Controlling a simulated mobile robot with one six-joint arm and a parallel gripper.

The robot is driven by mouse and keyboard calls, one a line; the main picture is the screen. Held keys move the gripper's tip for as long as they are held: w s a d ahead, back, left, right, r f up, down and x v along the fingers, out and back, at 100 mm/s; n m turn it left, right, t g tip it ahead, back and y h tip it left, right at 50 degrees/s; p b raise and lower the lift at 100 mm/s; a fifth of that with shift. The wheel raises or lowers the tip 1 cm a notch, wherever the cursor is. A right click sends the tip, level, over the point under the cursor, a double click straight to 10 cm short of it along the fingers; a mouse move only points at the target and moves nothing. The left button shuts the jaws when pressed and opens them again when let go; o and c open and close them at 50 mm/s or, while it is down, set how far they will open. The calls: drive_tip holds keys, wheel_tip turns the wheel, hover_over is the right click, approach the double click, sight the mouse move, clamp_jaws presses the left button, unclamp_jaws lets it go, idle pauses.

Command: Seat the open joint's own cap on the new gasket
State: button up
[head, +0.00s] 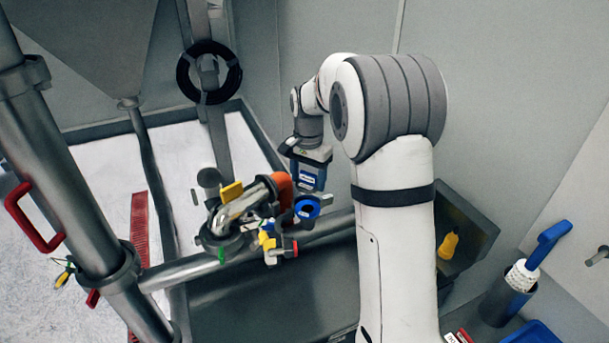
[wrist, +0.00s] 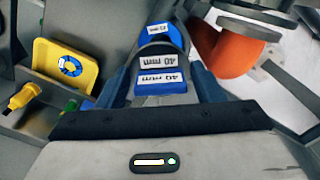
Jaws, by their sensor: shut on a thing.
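My gripper (head: 306,178) points down above the pipe joints. In the wrist view its jaws (wrist: 163,92) are shut on a grey cap (wrist: 158,52) with blue ends and "40 mm" labels. In the head view a blue ring (head: 307,208) shows just below the jaws; I cannot tell whether it belongs to the held cap or the joint. Left of it are an orange part (head: 282,185) and a cluster of metal fittings (head: 240,215) with a yellow tag. The gasket's seating is not clear.
A thick metal pipe (head: 185,272) crosses below the fittings. A large column (head: 80,190) with a red handle stands left. A dark bin (head: 465,225) is at right.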

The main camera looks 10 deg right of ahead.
sight(308, 186)
drive_tip(key=shift+f+b, duration=1.95)
drive_tip(key=shift+f, duration=0.95)
drive_tip(key=shift+f+b, duration=0.3)
drive_tip(key=shift+f, duration=0.15)
drive_tip(key=shift+r, duration=0.15)
idle(2.5)
idle(0.7)
idle(1.3)
